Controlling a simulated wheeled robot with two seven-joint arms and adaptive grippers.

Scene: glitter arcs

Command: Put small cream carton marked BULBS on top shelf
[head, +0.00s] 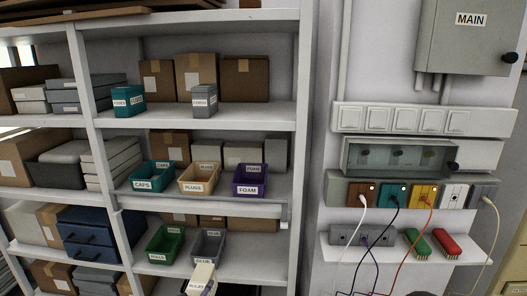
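A small cream carton (203,276) shows at the bottom edge of the head view, in front of the lowest visible shelf. It is tilted and cut off by the frame edge. Its label is slanted and hard to read, so I cannot confirm BULBS. What supports it is hidden below the frame. The upper open shelf (160,118) holds a teal carton (128,101) and a grey carton (204,100) near its front, with bare board between them and to the right. Above it is the rack's uppermost board (190,18). Neither gripper can be made out.
Brown boxes (196,77) stand behind the cartons. The middle shelf holds teal, tan and purple bins (251,190). The lower shelf holds a green bin (166,245) and a grey bin (208,248). A rack post (303,120) and a wall panel with cables (400,195) stand at right.

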